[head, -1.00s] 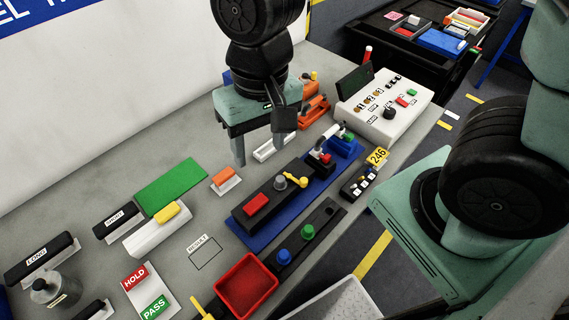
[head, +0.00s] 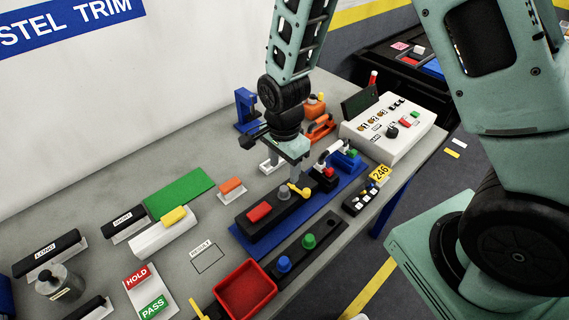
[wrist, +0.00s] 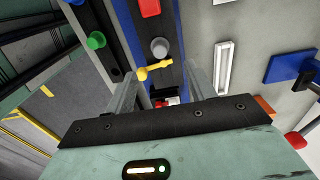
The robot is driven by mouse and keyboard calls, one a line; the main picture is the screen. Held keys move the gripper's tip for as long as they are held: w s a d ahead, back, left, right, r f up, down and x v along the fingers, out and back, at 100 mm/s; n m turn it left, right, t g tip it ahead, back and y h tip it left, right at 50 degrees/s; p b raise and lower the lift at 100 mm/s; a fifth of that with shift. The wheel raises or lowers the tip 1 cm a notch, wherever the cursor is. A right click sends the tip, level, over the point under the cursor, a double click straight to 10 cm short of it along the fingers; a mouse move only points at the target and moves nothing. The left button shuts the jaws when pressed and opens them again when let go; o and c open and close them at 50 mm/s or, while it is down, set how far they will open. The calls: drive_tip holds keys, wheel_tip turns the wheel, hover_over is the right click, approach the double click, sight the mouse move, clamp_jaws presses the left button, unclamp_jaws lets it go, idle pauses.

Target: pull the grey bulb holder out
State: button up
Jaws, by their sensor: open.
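The grey bulb holder (head: 284,193) is a short grey knob standing upright in a black block (head: 268,219) on a blue base. A yellow lever (head: 300,190) sits right beside it. In the wrist view the holder (wrist: 159,47) shows beyond the open fingers, with the yellow lever (wrist: 154,69) nearer. My gripper (head: 283,169) is open and empty, pointing down just behind and above the holder. The fingers look apart from it, and nothing is between them that I can see touching.
A red block (head: 260,211) lies on the same black block. A black strip with blue (head: 284,264) and green (head: 308,241) knobs is in front. A white control box (head: 388,122) stands to the right, a red tray (head: 245,287) at the front. An empty white holder shows in the wrist view (wrist: 223,68).

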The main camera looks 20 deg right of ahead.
sight(284, 188)
drive_tip(key=shift+f+b, duration=2.55)
drive_tip(key=shift+f, duration=1.05)
clamp_jaws()
drive_tip(key=shift+r+p, duration=0.35)
drive_tip(key=shift+r+p, duration=1.55)
drive_tip(key=shift+r, duration=0.35)
